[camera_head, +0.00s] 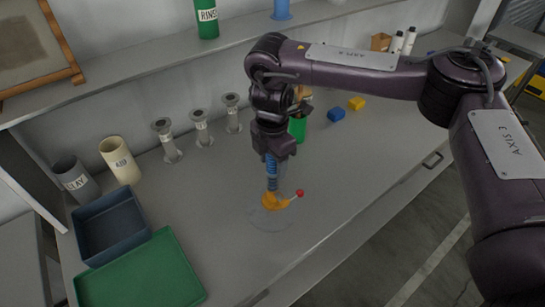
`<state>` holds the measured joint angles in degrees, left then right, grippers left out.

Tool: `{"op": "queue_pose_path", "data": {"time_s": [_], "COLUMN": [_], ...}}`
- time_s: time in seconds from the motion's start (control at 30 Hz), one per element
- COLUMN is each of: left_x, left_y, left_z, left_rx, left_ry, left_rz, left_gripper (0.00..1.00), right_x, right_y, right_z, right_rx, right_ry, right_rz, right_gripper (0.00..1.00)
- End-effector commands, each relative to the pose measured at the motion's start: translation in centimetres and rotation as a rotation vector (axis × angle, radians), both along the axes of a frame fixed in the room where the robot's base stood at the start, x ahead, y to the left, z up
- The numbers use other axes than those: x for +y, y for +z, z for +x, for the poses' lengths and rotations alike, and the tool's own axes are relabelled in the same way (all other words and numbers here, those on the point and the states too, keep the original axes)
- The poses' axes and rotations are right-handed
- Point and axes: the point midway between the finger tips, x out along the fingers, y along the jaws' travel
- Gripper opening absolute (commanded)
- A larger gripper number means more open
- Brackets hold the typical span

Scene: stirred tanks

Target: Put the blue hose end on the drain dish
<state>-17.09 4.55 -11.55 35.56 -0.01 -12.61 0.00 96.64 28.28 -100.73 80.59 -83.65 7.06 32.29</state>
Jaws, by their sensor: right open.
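My right gripper (271,153) points down over the middle of the bench, and its jaws are open. The blue ribbed hose end (271,172) stands roughly upright directly below it; the hose end's top meets or passes behind the jaws. An orange fitting (275,201) with a red-tipped lever sits at the hose end's foot. A faint, clear round dish (268,221), seemingly the drain dish, shows around and under the orange fitting. I cannot tell whether the fitting touches it. My left gripper is out of view.
A dark blue tray (108,222) and a green tray (140,274) lie at left. Several grey flanged pieces (201,128), a cream cup (120,160) and a grey cup (75,178) stand behind. A green cup (298,129) and blue block (336,115) stand beyond my gripper. The bench front is clear.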

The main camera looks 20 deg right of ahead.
Motion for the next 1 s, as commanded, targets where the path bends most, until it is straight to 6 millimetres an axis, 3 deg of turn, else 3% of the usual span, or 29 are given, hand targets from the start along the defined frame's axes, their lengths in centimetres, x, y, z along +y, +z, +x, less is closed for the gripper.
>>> {"op": "queue_pose_path", "data": {"time_s": [0.17, 0.67, 1.0], "left_x": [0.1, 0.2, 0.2], "left_y": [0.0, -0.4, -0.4], "left_z": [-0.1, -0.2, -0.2], "left_rx": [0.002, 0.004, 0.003], "left_ry": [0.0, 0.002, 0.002], "left_rz": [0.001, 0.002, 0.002], "left_gripper": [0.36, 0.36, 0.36], "right_x": [0.0, 0.0, 0.0], "right_y": [1.5, 10.8, 12.3], "right_z": [0.1, 0.1, 0.1], "right_rx": [-0.005, -0.005, 0.0], "right_ry": [0.001, 0.001, 0.0], "right_rz": [-0.001, -0.001, 0.0], "right_gripper": [0.52, 0.52, 0.52]}}
